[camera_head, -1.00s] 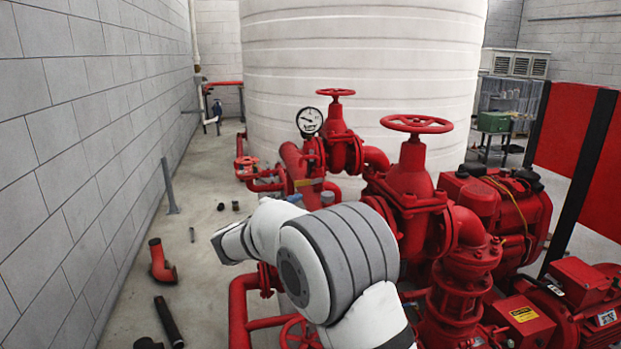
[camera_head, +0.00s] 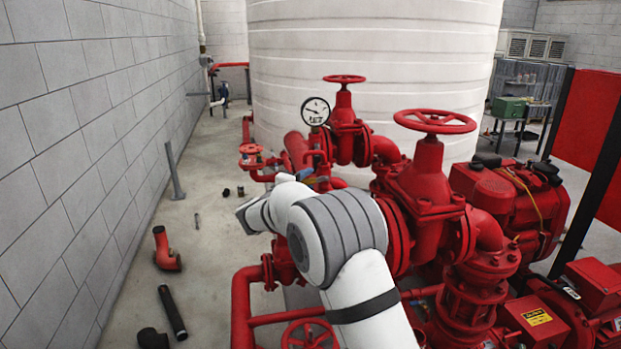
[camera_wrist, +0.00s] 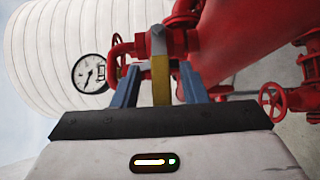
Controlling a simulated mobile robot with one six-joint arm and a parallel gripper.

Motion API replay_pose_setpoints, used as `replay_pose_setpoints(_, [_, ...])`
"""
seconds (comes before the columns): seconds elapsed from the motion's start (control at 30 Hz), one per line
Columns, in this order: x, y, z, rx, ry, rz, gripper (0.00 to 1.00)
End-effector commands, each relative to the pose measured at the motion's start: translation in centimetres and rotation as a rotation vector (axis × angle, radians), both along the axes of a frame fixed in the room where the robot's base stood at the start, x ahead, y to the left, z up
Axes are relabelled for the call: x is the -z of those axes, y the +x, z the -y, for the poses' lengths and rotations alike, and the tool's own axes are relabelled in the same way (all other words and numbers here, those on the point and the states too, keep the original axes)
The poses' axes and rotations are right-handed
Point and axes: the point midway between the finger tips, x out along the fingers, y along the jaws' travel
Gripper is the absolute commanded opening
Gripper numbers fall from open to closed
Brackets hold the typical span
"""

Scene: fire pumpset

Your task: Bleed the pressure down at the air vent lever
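The air vent lever (camera_wrist: 160,82) is a yellow strip under a grey nut on the red pipework, seen in the wrist view. My gripper (camera_wrist: 157,66) is open, with one blue-grey finger on each side of the lever and gaps showing on both sides. I cannot tell whether the lever is fully between the fingertips in depth. The pressure gauge (camera_wrist: 90,73) is to the left of the gripper, its needle off to one side. The gauge also shows in the head view (camera_head: 315,111). There my arm hides most of the gripper.
Red gate valves with handwheels (camera_head: 435,121) stand right of my arm. A small red handwheel (camera_wrist: 272,98) is right of the gripper. A white tank (camera_head: 375,65) stands behind. Loose pipe pieces (camera_head: 172,312) lie on the floor by the grey wall (camera_head: 60,170).

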Motion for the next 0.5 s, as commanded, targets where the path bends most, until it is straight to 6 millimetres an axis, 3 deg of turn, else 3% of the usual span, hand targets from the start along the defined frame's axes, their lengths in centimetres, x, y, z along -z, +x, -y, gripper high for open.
replay_pose_setpoints(0.33, [0.02,0.69,0.53,0.002,0.000,0.000,0.39])
replay_pose_setpoints(0.5, [0.02,0.68,0.57,0.003,0.000,0.000,0.27])
